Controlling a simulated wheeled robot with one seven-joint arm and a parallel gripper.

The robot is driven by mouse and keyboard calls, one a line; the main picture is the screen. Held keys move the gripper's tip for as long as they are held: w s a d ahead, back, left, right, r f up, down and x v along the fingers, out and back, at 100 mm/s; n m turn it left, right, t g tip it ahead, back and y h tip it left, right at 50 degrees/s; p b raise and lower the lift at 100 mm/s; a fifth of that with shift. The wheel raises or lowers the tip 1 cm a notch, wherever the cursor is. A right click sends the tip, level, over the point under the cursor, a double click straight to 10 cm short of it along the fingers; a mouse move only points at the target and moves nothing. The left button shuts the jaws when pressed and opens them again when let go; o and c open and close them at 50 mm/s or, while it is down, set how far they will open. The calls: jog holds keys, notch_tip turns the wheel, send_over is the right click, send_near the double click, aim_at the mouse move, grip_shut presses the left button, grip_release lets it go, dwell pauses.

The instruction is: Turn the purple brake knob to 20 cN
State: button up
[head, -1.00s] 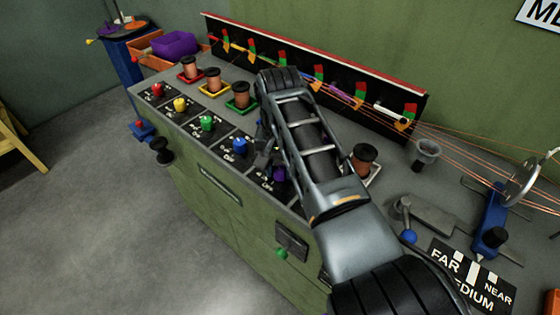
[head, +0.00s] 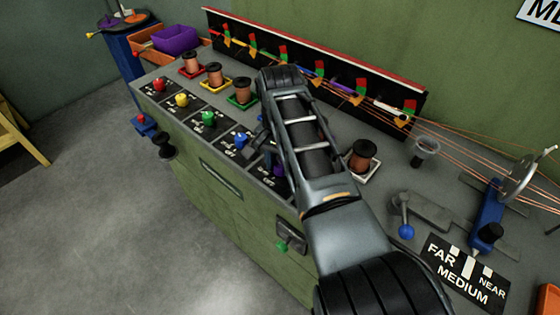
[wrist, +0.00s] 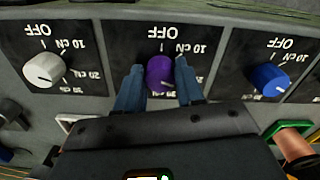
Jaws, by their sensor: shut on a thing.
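The purple brake knob (wrist: 160,74) sits on its black dial plate in the middle of the wrist view. OFF (wrist: 163,32) and 10 cN (wrist: 192,49) can be read, upside down. A pale mark shows on the knob's lower right, towards the right finger. My gripper (wrist: 160,82) is shut on the knob, one blue-grey finger on each side. The right finger covers the side of the dial where the 20 cN label sits on neighbouring dials. In the head view the purple knob (head: 280,168) is mostly hidden behind my arm.
A blue knob (wrist: 268,77) is right of the gripper and a white knob (wrist: 44,70) left, in the wrist view. Green (head: 208,118), yellow (head: 182,100) and red (head: 159,84) knobs continue the row. Copper spools (head: 214,76) stand behind, by a black gauge board (head: 300,68).

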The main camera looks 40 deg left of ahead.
aim_at(280, 165)
jog(key=o, duration=1)
jog(key=shift+o, duration=0.2)
jog(key=shift+r+b, duration=0.35)
jog(key=shift+r, duration=3.6)
